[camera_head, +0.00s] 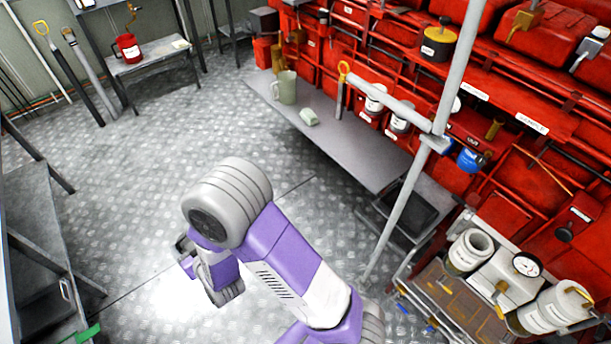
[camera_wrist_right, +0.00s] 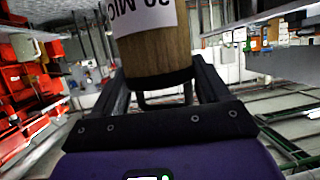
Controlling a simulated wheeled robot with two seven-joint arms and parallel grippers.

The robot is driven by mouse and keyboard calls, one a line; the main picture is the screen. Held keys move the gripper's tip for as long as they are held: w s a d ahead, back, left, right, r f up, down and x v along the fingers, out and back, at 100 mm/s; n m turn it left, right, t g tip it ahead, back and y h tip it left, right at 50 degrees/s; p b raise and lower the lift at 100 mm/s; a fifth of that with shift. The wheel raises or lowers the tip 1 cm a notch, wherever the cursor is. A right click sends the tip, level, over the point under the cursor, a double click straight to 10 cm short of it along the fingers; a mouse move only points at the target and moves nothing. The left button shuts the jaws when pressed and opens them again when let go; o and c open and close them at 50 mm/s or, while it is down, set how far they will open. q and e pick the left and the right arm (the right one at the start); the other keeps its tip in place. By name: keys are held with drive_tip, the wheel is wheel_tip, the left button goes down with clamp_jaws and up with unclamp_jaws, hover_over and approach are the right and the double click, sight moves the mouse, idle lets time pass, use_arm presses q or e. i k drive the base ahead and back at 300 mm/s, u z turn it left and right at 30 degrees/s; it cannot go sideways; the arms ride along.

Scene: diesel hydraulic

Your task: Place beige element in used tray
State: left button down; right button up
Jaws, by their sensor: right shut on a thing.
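A beige-brown cylindrical element (camera_wrist_right: 153,55) with a white label reading "30 MIC" fills the upper middle of the right wrist view. My right gripper (camera_wrist_right: 158,88) is shut on it, one dark finger on each side. In the head view, my right gripper (camera_head: 186,256) is beyond my purple arm, over open floor, and mostly hidden; the element cannot be made out there. A dark shallow tray (camera_head: 408,206) sits low by the end of the grey bench; I cannot tell whether it is the used tray. My left gripper is not in view.
The grey bench (camera_head: 370,160) runs along the red engine and carries a pale green jug (camera_head: 284,88) and a small pale block (camera_head: 309,117). A grey pole (camera_head: 410,195) stands before it. A cart with canisters (camera_head: 468,251) is at lower right.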

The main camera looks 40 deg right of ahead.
sight(402, 214)
drive_tip(key=z, duration=2.5)
drive_tip(key=i, duration=1)
drive_tip(key=z, duration=0.1)
